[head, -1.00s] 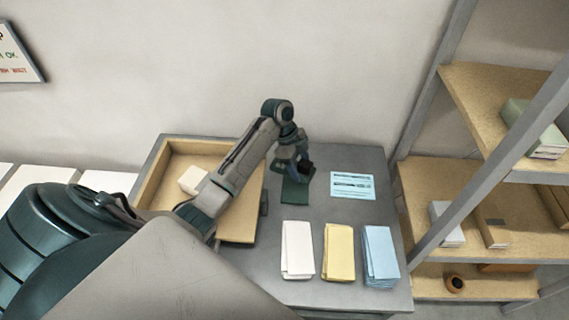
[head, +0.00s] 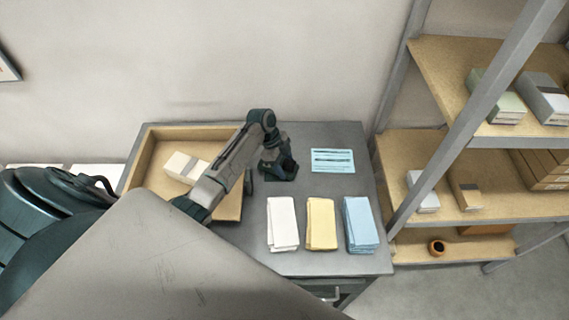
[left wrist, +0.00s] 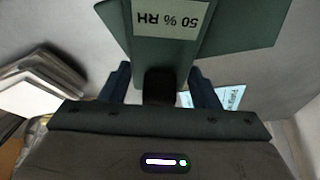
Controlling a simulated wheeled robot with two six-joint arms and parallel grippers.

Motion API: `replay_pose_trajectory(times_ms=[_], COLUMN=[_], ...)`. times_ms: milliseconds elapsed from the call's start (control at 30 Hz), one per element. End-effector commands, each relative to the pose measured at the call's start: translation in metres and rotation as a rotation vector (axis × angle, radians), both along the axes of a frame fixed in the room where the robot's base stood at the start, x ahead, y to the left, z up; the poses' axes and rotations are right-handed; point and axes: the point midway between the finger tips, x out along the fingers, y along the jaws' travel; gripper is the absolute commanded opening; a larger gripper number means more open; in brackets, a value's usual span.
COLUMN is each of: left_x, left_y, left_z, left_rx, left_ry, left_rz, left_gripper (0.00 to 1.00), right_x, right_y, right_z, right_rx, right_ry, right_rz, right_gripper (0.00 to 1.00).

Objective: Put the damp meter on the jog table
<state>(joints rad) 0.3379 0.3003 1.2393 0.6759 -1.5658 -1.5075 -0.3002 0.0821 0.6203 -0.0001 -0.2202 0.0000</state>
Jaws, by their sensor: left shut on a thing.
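The damp meter (left wrist: 165,20) fills the top of the left wrist view as a dark green body with a pale "50 % RH" label that reads upside down. My left gripper (left wrist: 160,88) is shut on its black grip, one blue finger on each side. In the head view the gripper (head: 283,163) is over the grey top, largely hiding the dark green meter (head: 283,176). I take the wooden tray with raised edges (head: 143,165) to be the jog table; it lies left of the gripper with a pale paper block in it. My right gripper is out of view.
White (head: 282,222), yellow (head: 321,222) and blue (head: 360,223) paper stacks stand along the front of the grey top. A light blue printed card (head: 333,160) lies to the right of the gripper. A shelf rack (head: 445,170) with boxes stands at the right.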

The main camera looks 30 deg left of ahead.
Motion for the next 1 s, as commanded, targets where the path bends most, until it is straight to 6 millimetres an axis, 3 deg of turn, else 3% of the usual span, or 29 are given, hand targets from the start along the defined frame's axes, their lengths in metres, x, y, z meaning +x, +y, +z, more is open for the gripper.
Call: replay_pose_trajectory(times_ms=[33, 67, 167, 567, 1000], left_x=[0.0, 0.0, 0.0, 0.0, -0.005], left_y=[0.0, 0.0, 0.0, 0.002, 0.036], left_z=[-0.003, -0.003, -0.002, 0.004, 0.083], left_rx=[0.0, 0.0, 0.0, 0.001, 0.005], left_ry=[0.0, 0.0, 0.0, -0.002, -0.005], left_rz=[0.0, 0.0, 0.0, 0.001, 0.0], left_gripper=[0.27, 0.58, 0.78, 0.78, 0.78], right_x=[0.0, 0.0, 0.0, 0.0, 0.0], right_y=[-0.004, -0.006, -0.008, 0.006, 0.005], right_z=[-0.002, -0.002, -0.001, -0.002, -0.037], right_rx=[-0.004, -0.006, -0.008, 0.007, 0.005], right_ry=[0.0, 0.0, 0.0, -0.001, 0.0], right_rz=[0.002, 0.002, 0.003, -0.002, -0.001], right_gripper=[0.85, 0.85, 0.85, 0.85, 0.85])
